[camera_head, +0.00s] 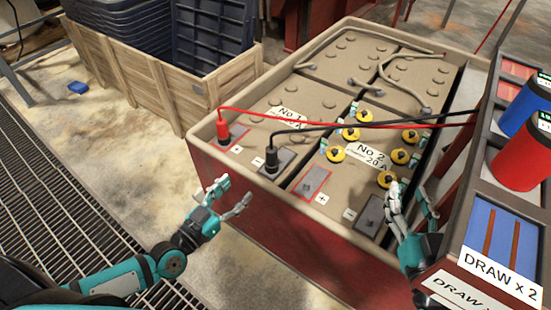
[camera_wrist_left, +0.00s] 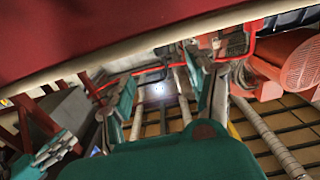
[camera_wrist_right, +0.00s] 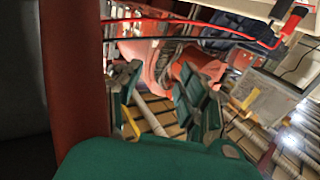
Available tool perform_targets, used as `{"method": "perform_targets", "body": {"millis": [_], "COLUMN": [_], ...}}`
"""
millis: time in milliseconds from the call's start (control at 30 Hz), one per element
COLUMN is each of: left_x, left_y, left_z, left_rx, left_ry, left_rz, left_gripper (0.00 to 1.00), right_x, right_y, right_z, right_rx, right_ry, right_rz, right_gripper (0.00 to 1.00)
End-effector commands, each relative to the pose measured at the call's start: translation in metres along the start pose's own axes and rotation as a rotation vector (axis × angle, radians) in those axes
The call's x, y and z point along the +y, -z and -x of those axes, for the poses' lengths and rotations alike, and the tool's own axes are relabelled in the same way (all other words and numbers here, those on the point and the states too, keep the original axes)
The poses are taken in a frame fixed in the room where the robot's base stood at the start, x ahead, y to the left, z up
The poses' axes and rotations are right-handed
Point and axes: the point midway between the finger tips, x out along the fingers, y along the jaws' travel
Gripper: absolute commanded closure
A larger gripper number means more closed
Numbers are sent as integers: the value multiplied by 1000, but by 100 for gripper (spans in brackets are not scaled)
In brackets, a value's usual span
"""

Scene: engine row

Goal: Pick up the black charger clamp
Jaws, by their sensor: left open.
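The black charger clamp (camera_head: 271,158) stands upright on a grey terminal pad of the battery labelled No 1, beside its minus mark. A black cable (camera_head: 340,124) runs from it to the right. The red charger clamp (camera_head: 222,128) stands on the plus pad to its left. My left gripper (camera_head: 233,194) is open and empty, in front of the battery box, to the left of and nearer than the black clamp, not touching it. My right gripper (camera_head: 410,197) is open and empty at the right, near the box's front right corner.
The red battery box (camera_head: 292,233) has a raised rim. Battery No 2 (camera_head: 367,160) carries several yellow caps. A rack with blue and red cylinders (camera_head: 519,159) stands close on the right. A wooden crate (camera_head: 149,78) is at the back left. Floor in front is clear.

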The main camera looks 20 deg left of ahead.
Motion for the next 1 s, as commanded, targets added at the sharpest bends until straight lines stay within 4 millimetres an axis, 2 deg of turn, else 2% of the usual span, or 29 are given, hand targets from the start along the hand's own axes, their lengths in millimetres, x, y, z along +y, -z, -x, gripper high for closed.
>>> {"method": "perform_targets", "body": {"millis": [100,300,400,667,900,1000], "left_x": [0,0,0,0,0,0], "left_y": [0,0,0,0,0,0], "left_z": [-29,-70,-84,-103,-140,-148], "left_rx": [7,5,3,2,2,1], "left_ry": [2,1,1,1,0,0], "left_rz": [1,2,1,0,0,1], "left_gripper": [42,42,42,42,42,42], "right_x": [-3,-6,-7,-8,-11,-12], "right_y": [17,42,51,61,80,84], "right_z": [-1,1,3,6,14,16], "right_rx": [108,256,302,362,484,513], "right_ry": [6,14,16,19,26,27], "right_rz": [-3,-6,-8,-10,-15,-16], "right_gripper": [60,60,60,60,60,60]}}
